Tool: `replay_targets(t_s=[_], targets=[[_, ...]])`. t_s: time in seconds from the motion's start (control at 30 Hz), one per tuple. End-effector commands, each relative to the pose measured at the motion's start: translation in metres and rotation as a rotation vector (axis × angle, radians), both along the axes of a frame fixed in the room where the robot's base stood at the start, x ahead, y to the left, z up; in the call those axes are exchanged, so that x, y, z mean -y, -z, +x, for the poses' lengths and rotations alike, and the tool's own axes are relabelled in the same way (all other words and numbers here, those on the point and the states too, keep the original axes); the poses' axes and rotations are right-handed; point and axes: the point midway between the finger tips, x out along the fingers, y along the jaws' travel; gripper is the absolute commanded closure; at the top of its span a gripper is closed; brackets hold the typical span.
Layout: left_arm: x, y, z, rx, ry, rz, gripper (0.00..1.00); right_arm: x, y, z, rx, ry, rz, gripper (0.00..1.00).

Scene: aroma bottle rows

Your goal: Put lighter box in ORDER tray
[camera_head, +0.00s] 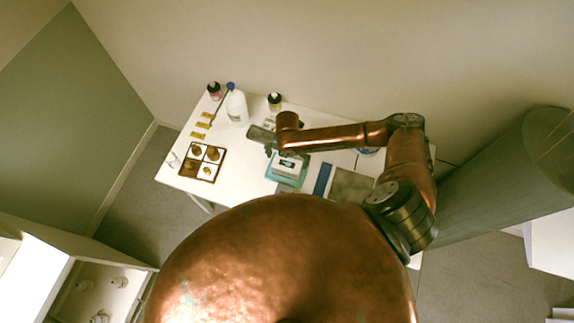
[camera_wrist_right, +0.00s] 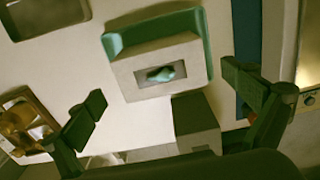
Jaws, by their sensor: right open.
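My right gripper (camera_head: 268,143) is above the white table in the head view. In the right wrist view its two fingers (camera_wrist_right: 170,108) are spread wide with nothing between them. Beyond the fingertips, a pale box (camera_wrist_right: 160,75) with a dark window and a teal shape in it lies over a green tray (camera_wrist_right: 113,43). A darker grey-green block (camera_wrist_right: 195,115) is beside the pale box, nearer my gripper. In the head view the teal tray (camera_head: 280,187) is just below my gripper. No ORDER label is readable, and I cannot tell which box is lighter. My left gripper is out of view.
A compartmented wooden tray (camera_head: 217,164) with gold items is at the table's left. A white bottle (camera_head: 237,107) and dark bottles (camera_head: 214,91) (camera_head: 275,101) stand at the back. A blue strip (camera_head: 322,179) and grey panel (camera_head: 350,186) are to the right.

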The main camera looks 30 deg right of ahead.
Motion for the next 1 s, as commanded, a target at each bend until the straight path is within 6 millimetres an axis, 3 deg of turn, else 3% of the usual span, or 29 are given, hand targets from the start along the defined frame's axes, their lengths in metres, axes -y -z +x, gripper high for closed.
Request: replay_targets(t_s=[0.1,0.3,1.0], targets=[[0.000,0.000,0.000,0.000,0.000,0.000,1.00,0.000,-0.021,0.001,0.002,-0.001,-0.001,0.00],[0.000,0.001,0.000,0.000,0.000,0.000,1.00,0.000,-0.038,0.000,0.000,-0.001,0.000,0.00],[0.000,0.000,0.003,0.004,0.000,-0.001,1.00,0.000,-0.040,-0.001,-0.001,0.000,-0.001,0.00]])
